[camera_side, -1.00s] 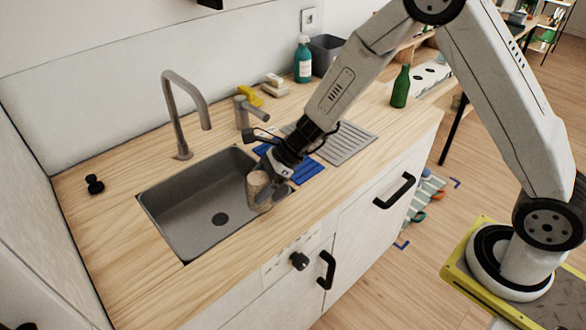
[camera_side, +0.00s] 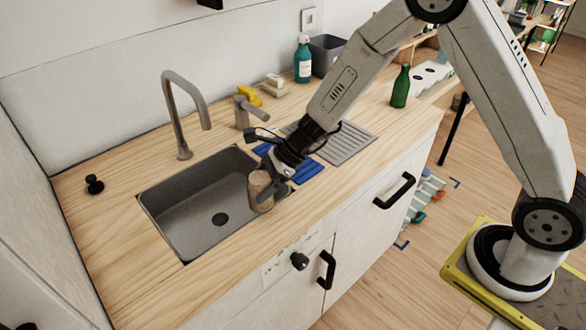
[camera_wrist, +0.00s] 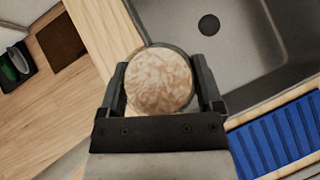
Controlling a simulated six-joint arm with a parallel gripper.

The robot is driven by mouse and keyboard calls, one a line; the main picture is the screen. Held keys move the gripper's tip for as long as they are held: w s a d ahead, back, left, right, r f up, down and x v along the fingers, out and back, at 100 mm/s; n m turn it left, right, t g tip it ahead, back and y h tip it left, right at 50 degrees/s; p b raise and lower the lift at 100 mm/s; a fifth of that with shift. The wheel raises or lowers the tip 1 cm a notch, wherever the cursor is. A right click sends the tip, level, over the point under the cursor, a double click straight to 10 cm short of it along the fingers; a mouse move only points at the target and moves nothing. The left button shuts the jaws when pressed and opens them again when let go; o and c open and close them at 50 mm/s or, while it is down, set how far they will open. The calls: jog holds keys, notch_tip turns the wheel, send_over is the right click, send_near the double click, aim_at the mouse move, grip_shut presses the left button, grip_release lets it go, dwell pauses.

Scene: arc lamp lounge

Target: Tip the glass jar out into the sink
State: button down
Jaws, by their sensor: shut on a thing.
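My gripper (camera_wrist: 160,95) is shut on the glass jar (camera_wrist: 160,78), with a finger on either side of it. In the wrist view I see the jar end-on, as a round, mottled pinkish-tan face. In the side view the jar (camera_side: 261,191) looks tan and close to upright, at the right end of the grey sink (camera_side: 190,212). My gripper (camera_side: 272,180) reaches it from the right. The sink's drain shows as a dark round spot, and the basin around it looks bare. I cannot tell how high the jar is above the basin floor.
A blue ribbed mat (camera_side: 308,170) and a grey drainboard (camera_side: 345,145) lie right of the sink. A tall faucet (camera_side: 178,115) stands behind it, with a smaller dispenser (camera_side: 241,112) nearby.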

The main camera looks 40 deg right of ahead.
jog(key=shift+w+d+f, duration=0.35)
jog(key=shift+w+f, duration=1.3)
jog(key=shift+w, duration=1.05)
jog(key=shift+w+d+f, duration=0.35)
jog(key=shift+w+f, duration=1.25)
jog(key=shift+w, duration=1.05)
jog(key=shift+w+d+f, duration=0.35)
jog(key=shift+w+f, duration=1.3)
jog(key=shift+w, duration=1.05)
jog(key=shift+s+r+n+t+h, duration=0.15)
jog(key=shift+n+t, duration=0.1)
jog(key=shift+t, duration=0.3)
jog(key=shift+w+r+n+t+h, duration=0.15)
jog(key=shift+n+t, duration=0.1)
jog(key=shift+t, duration=0.3)
jog(key=shift+s+n+t, duration=0.25)
jog(key=shift+n+t, duration=0.25)
jog(key=shift+t, duration=0.4)
jog(key=shift+r+n+t, duration=0.25)
jog(key=shift+n+t, duration=0.35)
jog(key=shift+t, duration=0.4)
